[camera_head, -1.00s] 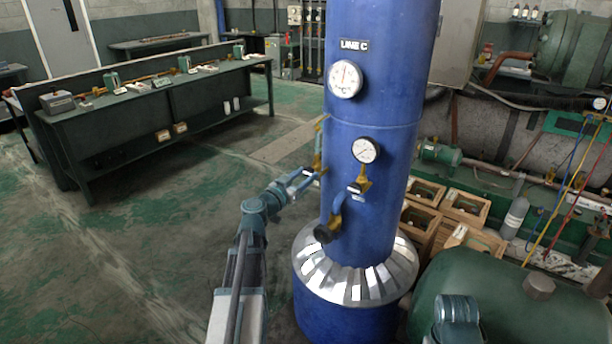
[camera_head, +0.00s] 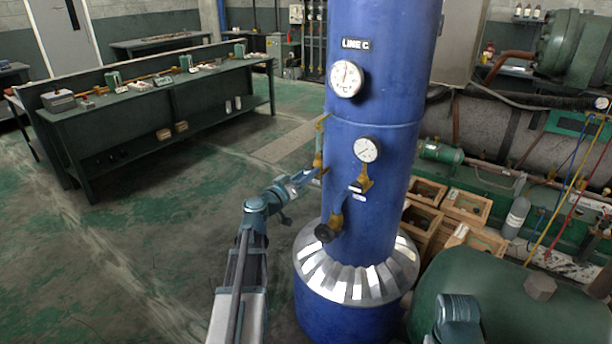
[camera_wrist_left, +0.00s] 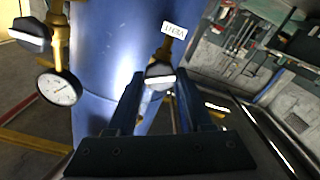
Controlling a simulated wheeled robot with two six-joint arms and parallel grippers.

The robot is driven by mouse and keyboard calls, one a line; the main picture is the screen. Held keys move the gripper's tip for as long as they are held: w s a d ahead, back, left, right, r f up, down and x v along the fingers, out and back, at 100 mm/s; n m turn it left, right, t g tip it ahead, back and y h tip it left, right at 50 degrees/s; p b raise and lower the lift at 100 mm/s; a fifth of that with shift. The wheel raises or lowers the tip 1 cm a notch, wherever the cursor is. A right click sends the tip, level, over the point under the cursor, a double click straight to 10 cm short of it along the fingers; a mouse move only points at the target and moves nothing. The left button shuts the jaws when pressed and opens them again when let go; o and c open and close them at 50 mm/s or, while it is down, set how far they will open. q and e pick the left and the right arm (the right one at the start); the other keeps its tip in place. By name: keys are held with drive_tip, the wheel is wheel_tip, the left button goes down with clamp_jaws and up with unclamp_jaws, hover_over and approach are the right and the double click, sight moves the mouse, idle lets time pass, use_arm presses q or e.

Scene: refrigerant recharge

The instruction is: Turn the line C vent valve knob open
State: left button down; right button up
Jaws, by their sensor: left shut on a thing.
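The blue column (camera_head: 372,100) carries the LINE C label (camera_head: 355,44). My left gripper (camera_head: 317,176) reaches the brass vent valve (camera_head: 319,158) on the column's left side in the head view. In the left wrist view the vent valve knob (camera_wrist_left: 160,74), dark with a white bar, sits between my two fingertips below a VENT tag (camera_wrist_left: 174,30). The gripper is shut on this knob. In the head view the knob is largely hidden by the gripper. My right gripper is out of view.
Two gauges, an upper one (camera_head: 345,79) and a lower one (camera_head: 366,149), stick out from the column. Another valve knob (camera_wrist_left: 31,33) is at left in the wrist view. Open floor (camera_head: 170,230) lies left.

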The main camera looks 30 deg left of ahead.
use_arm(q)
drive_tip(key=n, duration=0.4)
drive_tip(key=shift+n, duration=2.2)
drive_tip(key=n, duration=0.3)
drive_tip(key=shift+c, duration=2.1)
unclamp_jaws()
drive_tip(key=shift+n, duration=0.4)
drive_tip(key=shift+s, duration=0.1)
